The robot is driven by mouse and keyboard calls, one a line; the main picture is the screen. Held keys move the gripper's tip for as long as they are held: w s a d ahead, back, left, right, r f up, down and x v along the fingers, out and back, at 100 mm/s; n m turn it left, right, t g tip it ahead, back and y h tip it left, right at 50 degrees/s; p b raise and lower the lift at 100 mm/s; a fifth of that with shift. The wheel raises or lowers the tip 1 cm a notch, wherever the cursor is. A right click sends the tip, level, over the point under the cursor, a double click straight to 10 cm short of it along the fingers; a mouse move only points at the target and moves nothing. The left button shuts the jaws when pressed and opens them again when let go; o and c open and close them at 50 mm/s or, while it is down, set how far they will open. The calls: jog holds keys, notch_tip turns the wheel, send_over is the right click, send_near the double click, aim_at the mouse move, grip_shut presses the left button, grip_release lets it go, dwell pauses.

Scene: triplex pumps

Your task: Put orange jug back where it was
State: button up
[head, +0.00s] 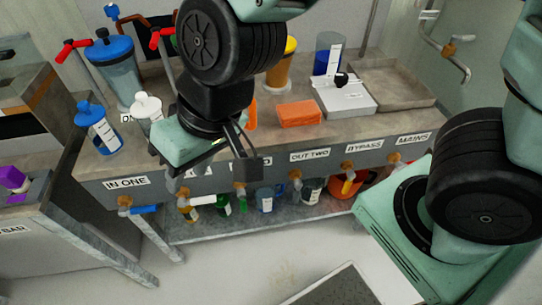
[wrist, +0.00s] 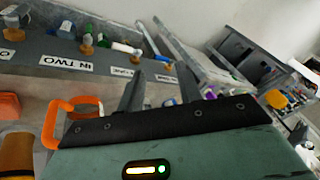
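An orange jug is mostly hidden behind my gripper and arm. In the head view only an orange sliver (head: 252,114) shows beside my gripper, on the worktop. In the wrist view an orange loop handle (wrist: 53,122), apparently the jug's, shows left of my fingers. My gripper (head: 240,148) is over the front part of the worktop, near the IN TWO label. In the wrist view my gripper (wrist: 160,90) has its two fingers apart, with nothing seen between them.
An orange block (head: 298,113), a scale (head: 346,95) and a blue container (head: 327,55) stand right of the jug. A white-lidded jug (head: 148,108) and blue-lidded containers (head: 97,127) are left. Taps (head: 124,202) jut from the front edge. Bottles (head: 264,201) fill the lower shelf.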

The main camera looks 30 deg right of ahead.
jog(key=s+d+n+g+h, duration=0.2)
jog(key=s+d, duration=0.3)
jog(key=d, duration=0.5)
jog(key=shift+s+d+r+n+h, duration=0.3)
jog(key=shift+d+r+n+h, duration=0.15)
jog(key=shift+h, duration=0.45)
jog(key=shift+a, duration=0.1)
notch_tip(320, 180, up, 7)
jog(key=p, duration=0.7)
jog(key=shift+r, duration=0.2)
